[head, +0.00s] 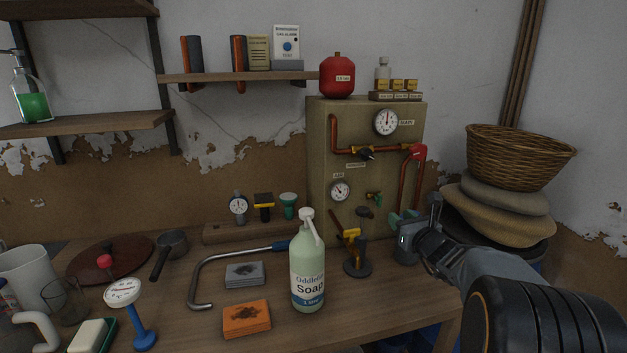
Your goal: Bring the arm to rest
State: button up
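My gripper (408,235) is at the end of my arm, which reaches in from the lower right. It is in front of the lower right of the beige gauge panel (371,150), near the right end of the workbench (390,295). Greenish and grey parts show at its tip. I cannot tell whether they are its fingers or something beyond them, nor whether it is open or shut. The small stand (357,255) with a yellow clamp is to its left, apparently apart from it.
A soap bottle (308,270) stands upright mid-bench. A bent metal bar (225,262), orange pack (247,318), grey pack (245,275) and pan (172,244) lie left of it. Sacks (500,215) under a wicker basket (515,157) stand at the right. Shelves (235,77) hang above.

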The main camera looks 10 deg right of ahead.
jog(key=s+a+f+n+g+y+p, duration=0.1)
jog(key=s+a+n+g+y+p, duration=0.15)
jog(key=s+a+n+g, duration=0.55)
jog(key=s+a+n+g+y+p, duration=0.25)
jog(key=s+a+n, duration=0.35)
jog(key=a+n, duration=0.6)
jog(key=s+d+f+n+g+h+p, duration=0.1)
jog(key=s+d+n+h, duration=0.1)
jog(key=s+n, duration=0.4)
jog(key=s+d+f+n+g+h+p, duration=0.1)
jog(key=s+d+n+g+h, duration=0.1)
jog(key=s+n+h, duration=0.3)
jog(key=s+n, duration=0.1)
jog(key=n, duration=0.2)
jog(key=shift+s+d+f, duration=0.35)
jog(key=shift+d+f, duration=0.05)
